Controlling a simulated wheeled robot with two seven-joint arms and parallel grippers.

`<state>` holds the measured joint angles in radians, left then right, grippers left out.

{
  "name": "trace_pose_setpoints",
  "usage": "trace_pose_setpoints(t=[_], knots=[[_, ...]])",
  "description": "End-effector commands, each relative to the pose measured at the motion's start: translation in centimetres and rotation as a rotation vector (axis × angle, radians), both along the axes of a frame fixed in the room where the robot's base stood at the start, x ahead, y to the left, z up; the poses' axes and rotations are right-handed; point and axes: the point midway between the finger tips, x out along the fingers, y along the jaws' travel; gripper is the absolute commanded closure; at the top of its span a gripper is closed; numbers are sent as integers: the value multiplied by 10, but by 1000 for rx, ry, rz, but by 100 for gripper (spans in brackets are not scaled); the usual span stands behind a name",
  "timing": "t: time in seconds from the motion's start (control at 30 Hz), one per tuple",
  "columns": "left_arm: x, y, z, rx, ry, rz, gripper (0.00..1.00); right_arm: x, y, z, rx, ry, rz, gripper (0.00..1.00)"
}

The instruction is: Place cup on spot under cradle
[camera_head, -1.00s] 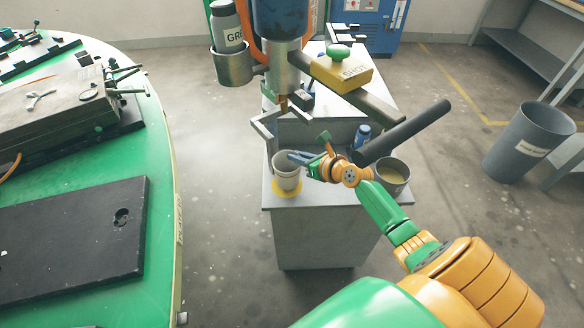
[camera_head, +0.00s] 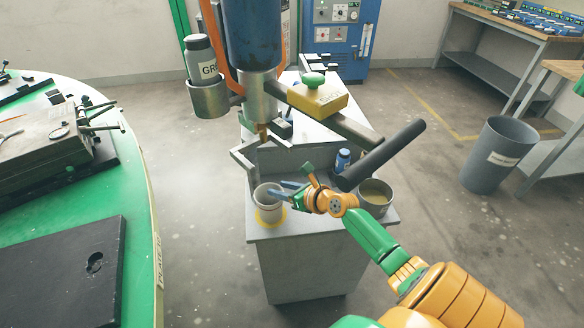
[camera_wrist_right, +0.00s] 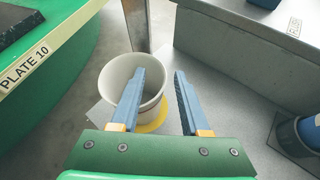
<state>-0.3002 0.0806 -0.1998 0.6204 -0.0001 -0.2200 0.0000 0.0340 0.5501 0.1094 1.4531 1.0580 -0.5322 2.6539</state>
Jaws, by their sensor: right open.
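The white cup (camera_head: 268,206) stands upright on the yellow spot (camera_head: 282,220) at the front left of the grey stand, below the cradle (camera_head: 243,160). Yellow shows around its base. In the right wrist view the cup (camera_wrist_right: 118,80) looks empty, with the yellow spot (camera_wrist_right: 157,122) showing beside it. My right gripper (camera_head: 277,188) is open at the cup's right rim. In its wrist view one blue finger overlaps the cup's mouth and the other is outside to the right; I cannot tell whether they touch the cup. My left gripper is not in view.
A grey pot (camera_head: 375,195) and a small blue bottle (camera_head: 342,160) stand right of the cup. The green round table (camera_head: 135,200) is at left, with open floor between. A grey bin (camera_head: 492,155) stands at right.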

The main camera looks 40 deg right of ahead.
Motion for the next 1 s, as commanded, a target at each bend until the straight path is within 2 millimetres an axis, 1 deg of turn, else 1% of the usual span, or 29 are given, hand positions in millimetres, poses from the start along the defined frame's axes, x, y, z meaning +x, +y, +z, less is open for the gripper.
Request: trace_pose_setpoints(t=[0.03,0.1,0.23,0.4,0.53,0.67,0.73,0.77,0.87,0.9,0.97,1.0], knots=[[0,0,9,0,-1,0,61,-9,-1,8,-1,3,1,54],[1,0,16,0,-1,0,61,-22,-3,16,-3,4,2,54],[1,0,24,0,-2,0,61,-49,-6,29,-2,3,0,54],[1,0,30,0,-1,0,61,-81,-10,43,0,2,0,54],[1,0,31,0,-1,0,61,-94,-12,49,0,1,0,54],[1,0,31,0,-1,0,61,-98,-13,51,-1,0,0,54],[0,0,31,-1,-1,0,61,-97,-11,49,-32,-3,14,54],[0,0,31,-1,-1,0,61,-97,-9,46,-76,-8,34,54],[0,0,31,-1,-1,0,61,-94,8,32,-382,-37,178,54],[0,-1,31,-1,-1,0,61,-92,18,26,-550,-58,258,54],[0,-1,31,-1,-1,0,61,-89,34,18,-814,-91,386,54],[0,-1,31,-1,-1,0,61,-88,44,12,-982,-108,469,54]])
